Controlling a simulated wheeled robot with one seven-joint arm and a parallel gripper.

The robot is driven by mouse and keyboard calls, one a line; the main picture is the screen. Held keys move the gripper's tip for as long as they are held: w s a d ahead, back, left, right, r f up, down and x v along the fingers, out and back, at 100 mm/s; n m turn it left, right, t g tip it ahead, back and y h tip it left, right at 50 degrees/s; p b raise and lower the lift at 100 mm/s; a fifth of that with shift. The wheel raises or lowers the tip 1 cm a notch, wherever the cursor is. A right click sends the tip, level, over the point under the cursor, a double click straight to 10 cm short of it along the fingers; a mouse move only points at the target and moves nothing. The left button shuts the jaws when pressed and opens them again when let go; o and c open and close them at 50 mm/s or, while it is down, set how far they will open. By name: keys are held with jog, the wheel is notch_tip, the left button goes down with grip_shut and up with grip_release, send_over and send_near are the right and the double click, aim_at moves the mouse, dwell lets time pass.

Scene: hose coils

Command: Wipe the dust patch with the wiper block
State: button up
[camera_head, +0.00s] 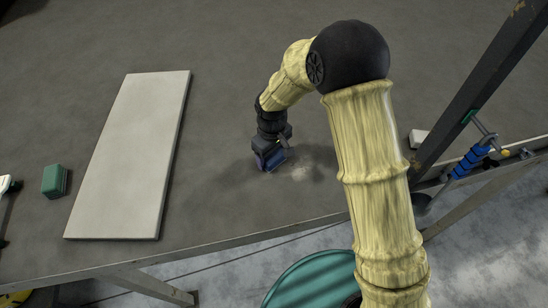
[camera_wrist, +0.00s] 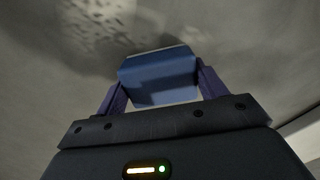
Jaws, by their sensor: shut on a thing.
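My gripper (camera_wrist: 157,82) is shut on a blue block, the wiper block (camera_wrist: 160,74), with a finger on each side of it. In the head view my gripper (camera_head: 270,159) is low over the grey table, and the block (camera_head: 273,161) is partly hidden by it. The dust patch (camera_head: 302,171) is a pale, mottled smudge on the table just right of the block. It also shows as speckled marks in the wrist view (camera_wrist: 105,20), at the upper left. I cannot tell whether the block touches the table.
A long pale board (camera_head: 130,155) lies on the table (camera_head: 225,65) left of my gripper. A green block (camera_head: 55,181) sits farther left. A small white block (camera_head: 418,138) and a dark post (camera_head: 470,95) are at the right. The table behind my gripper is clear.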

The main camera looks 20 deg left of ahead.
aim_at(305, 173)
dwell(0.3)
jog(key=shift+w+d, duration=0.7)
jog(key=shift+w, duration=0.2)
jog(key=shift+w+d, duration=0.7)
jog(key=shift+w, duration=0.2)
jog(key=shift+w+d+p, duration=0.3)
jog(key=shift+w+d, duration=0.4)
jog(key=shift+w, duration=0.2)
jog(key=shift+w+d+p, duration=0.25)
jog(key=shift+w+d, duration=0.4)
jog(key=shift+w, duration=0.25)
jog(key=shift+s, duration=0.15)
jog(key=shift+s+d+b, duration=0.25)
jog(key=shift+s+d, duration=0.35)
jog(key=shift+s, duration=0.35)
jog(key=shift+s+d+b, duration=0.2)
jog(key=shift+s+d, duration=0.4)
jog(key=shift+s, duration=0.35)
jog(key=shift+s+d+b, duration=0.15)
jog(key=shift+s+d, duration=0.25)
jog(key=shift+s, duration=0.3)
jog(key=shift+s+d+b, duration=0.15)
jog(key=shift+s+d, duration=0.3)
jog(key=shift+s, duration=0.2)
jog(key=shift+s+d+b, duration=0.15)
jog(key=shift+s+d, duration=0.25)
jog(key=shift+s, duration=0.3)
